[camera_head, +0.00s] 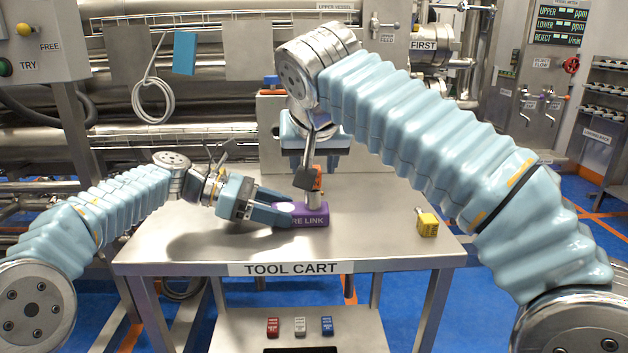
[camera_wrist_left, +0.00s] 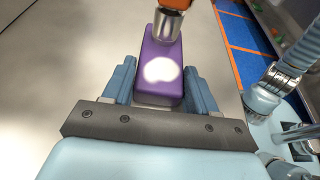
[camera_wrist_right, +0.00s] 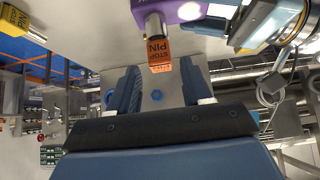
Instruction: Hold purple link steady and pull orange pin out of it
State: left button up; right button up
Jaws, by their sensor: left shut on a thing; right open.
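The purple link (camera_head: 313,219) lies on the tool cart, its label partly hidden by my left gripper (camera_head: 285,208). My left gripper is shut on the purple link, with one finger on each side of it in the left wrist view (camera_wrist_left: 155,85). The orange pin (camera_head: 317,178) stands upright in a metal collar at the link's right part. In the right wrist view the orange pin (camera_wrist_right: 158,52) shows its label just beyond the fingertips, roughly between them. My right gripper (camera_wrist_right: 158,80) is open and comes down from above the pin.
The tool cart (camera_head: 210,250) is steel, with bare top at left and front. Red, white and blue blocks (camera_head: 299,326) lie on the lower shelf. A box (camera_head: 272,110) stands behind the right gripper.

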aim_at(313, 166)
jog(key=shift+x, duration=2.15)
jog(key=shift+c, duration=0.2)
grip_shut()
jog(key=shift+r, duration=0.1)
jog(key=shift+r, duration=0.5)
jog(key=shift+r, duration=2.15)
